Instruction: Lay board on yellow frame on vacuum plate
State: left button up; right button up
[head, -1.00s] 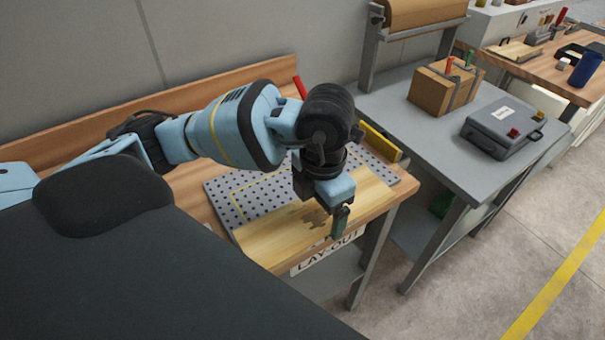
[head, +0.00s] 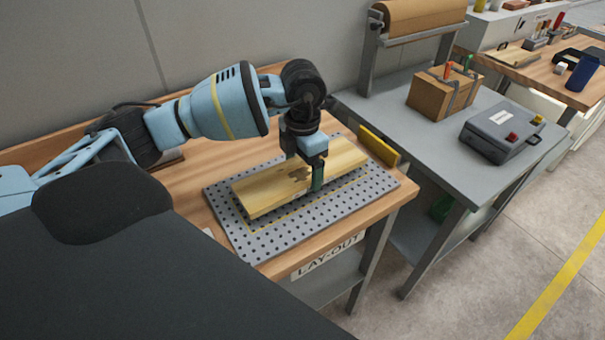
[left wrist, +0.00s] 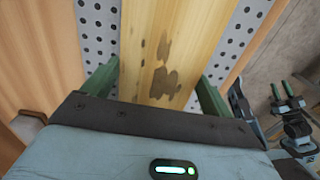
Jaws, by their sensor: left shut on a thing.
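A pale wooden board (head: 270,189) with dark patches lies level over the grey perforated vacuum plate (head: 290,226). My left gripper (head: 317,180) is shut on the board, one green finger at each long side; the left wrist view shows the board (left wrist: 150,45) between the fingers (left wrist: 155,90). The yellow frame line (head: 330,198) shows on the plate along the board's front side; its rear part is hidden. I cannot tell whether the board touches the plate. A gripper with two green fingers, apparently my right one (left wrist: 281,92), shows at the right of the left wrist view.
The plate is on a wooden bench labelled LAY-OUT (head: 328,256). A yellow bar (head: 379,146) stands at the plate's right end. A grey table (head: 440,150) to the right holds a strapped carton (head: 440,88) and a grey case (head: 500,132). The plate's front strip is clear.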

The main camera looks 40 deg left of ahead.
aim_at(303, 170)
pick_arm(q)
jog(key=shift+f, duration=1.45)
jog(key=shift+f, duration=0.15)
jog(key=o, duration=0.9)
jog(key=shift+o, duration=0.2)
notch_tip(303, 170, up, 12)
